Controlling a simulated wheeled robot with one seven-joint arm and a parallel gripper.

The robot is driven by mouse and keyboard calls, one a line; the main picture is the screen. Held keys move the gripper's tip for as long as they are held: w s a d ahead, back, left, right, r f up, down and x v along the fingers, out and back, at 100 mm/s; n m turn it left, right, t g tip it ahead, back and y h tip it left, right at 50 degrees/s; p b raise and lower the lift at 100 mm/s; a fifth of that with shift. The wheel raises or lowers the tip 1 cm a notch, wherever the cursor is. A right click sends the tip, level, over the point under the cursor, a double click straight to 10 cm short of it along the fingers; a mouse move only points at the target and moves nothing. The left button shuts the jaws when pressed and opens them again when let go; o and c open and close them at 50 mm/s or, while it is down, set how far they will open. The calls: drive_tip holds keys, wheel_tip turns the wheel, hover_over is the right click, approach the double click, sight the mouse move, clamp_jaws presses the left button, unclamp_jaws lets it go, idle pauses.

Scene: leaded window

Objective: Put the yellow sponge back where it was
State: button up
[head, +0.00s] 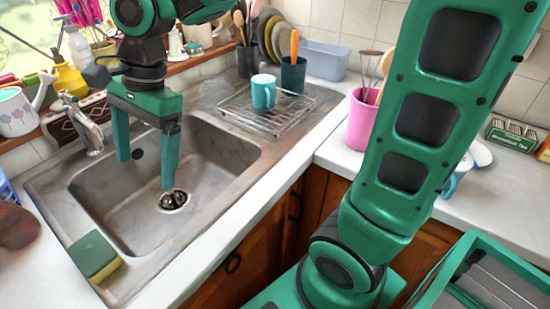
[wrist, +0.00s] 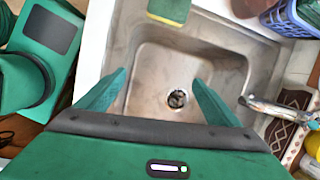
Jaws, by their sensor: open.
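The sponge (head: 95,255), green on top with a yellow layer along its edge, lies flat on the sink's front left rim in the head view. It also shows at the top edge of the wrist view (wrist: 170,9), partly cut off. My gripper (head: 145,173) is open and empty, pointing down over the sink basin (head: 105,200), well apart from the sponge. In the wrist view both fingers of my gripper (wrist: 160,78) are spread, with the drain (wrist: 177,98) seen between them.
A tap (head: 92,140) stands at the sink's back left. A wire rack (head: 265,118) with a blue mug (head: 263,92) sits on the drainboard. A spray bottle (head: 78,45), yellow bottle (head: 68,80) and watering can (head: 18,115) line the sill. A pink pot (head: 362,120) stands on the right counter.

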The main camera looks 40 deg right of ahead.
drive_tip(key=s+d+f+n+h, duration=0.1)
drive_tip(key=s+d, duration=0.2)
drive_tip(key=d, duration=0.6)
drive_tip(key=s+d+f+n+h, duration=0.1)
drive_tip(key=s+d+f+n, duration=0.1)
drive_tip(key=d, duration=0.7)
drive_tip(key=s+d+f+n+h, duration=0.1)
drive_tip(key=s+d, duration=0.3)
drive_tip(key=d, duration=0.6)
drive_tip(key=shift+f+n+t, duration=0.3)
drive_tip(key=shift+f, duration=0.35)
drive_tip(key=s+d+f+n, duration=0.2)
drive_tip(key=s+d, duration=0.3)
drive_tip(key=s, duration=0.3)
drive_tip(key=shift+d+f, duration=0.15)
drive_tip(key=shift+f, duration=0.05)
